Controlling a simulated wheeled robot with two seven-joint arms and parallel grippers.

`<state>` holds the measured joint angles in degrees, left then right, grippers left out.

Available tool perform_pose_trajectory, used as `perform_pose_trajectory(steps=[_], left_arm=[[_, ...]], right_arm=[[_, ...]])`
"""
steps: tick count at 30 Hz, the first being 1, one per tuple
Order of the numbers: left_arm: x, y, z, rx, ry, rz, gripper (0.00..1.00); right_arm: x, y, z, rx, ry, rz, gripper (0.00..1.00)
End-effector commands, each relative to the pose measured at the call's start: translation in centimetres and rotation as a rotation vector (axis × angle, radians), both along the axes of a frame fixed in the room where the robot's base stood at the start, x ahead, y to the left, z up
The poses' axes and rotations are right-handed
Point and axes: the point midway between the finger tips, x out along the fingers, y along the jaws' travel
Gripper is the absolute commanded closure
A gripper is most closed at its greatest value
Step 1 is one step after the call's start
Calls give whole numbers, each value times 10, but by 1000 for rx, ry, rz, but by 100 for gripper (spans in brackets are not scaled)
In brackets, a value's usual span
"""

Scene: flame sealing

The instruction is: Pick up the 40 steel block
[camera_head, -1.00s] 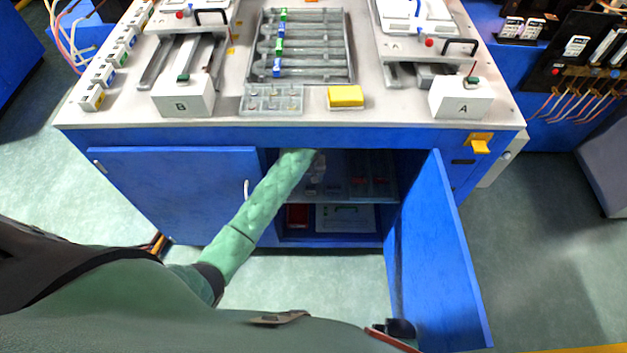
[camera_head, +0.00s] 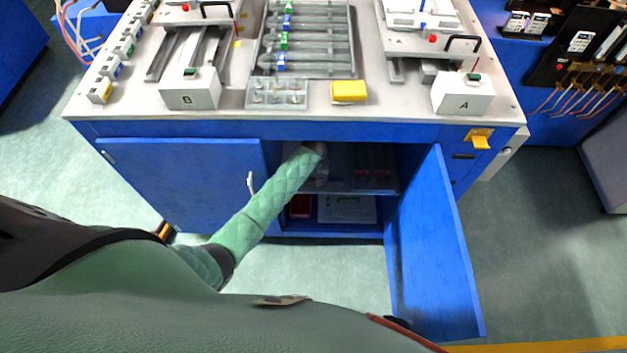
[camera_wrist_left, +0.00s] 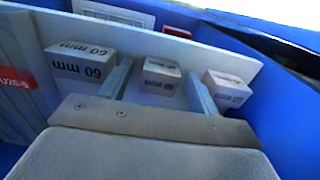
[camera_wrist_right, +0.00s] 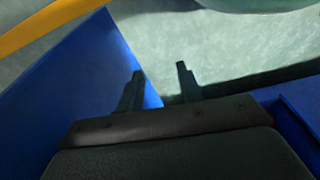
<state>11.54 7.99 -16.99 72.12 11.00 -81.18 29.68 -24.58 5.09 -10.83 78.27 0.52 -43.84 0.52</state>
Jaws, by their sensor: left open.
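Several pale blocks with upside-down mm labels stand on a shelf in the left wrist view. The left one (camera_wrist_left: 80,60) reads 60 mm; the numbers on the middle block (camera_wrist_left: 160,76) and right block (camera_wrist_left: 228,88) are not clearly legible. I cannot tell which is the 40 block. My left gripper (camera_wrist_left: 158,70) is open, its fingers on either side of the middle block in the picture, with no grip visible. In the head view my left gripper (camera_head: 318,172) is inside the cabinet, mostly dim. My right gripper (camera_wrist_right: 160,72) is open and empty, above the floor.
The blue cabinet (camera_head: 180,180) has its right door (camera_head: 432,250) swung open. Its interior shelf and side wall (camera_wrist_left: 285,100) bound the left gripper. A red-labelled item (camera_wrist_left: 15,78) stands left of the blocks. The white worktop (camera_head: 400,105) above carries fixtures.

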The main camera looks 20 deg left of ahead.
Motion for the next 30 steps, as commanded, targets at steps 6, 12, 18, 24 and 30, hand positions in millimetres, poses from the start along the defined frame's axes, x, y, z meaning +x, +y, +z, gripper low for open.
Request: perform_pose_trajectory(steps=[6, 12, 18, 24, 30], left_arm=[[0, 0, 0, 0, 0, 0, 58], [0, 0, 0, 0, 0, 0, 97], [0, 0, 1, -1, -1, 0, 97], [1, -2, 3, -1, -2, 0, 97], [2, -4, 19, -1, -3, 0, 97]], right_arm=[[0, 0, 0, 0, -1, 0, 64], [1, -1, 1, -1, -1, 0, 64], [1, -1, 1, -1, -1, 0, 64], [2, 0, -1, -1, 6, -1, 64], [6, 10, 25, 10, 15, -5, 64]])
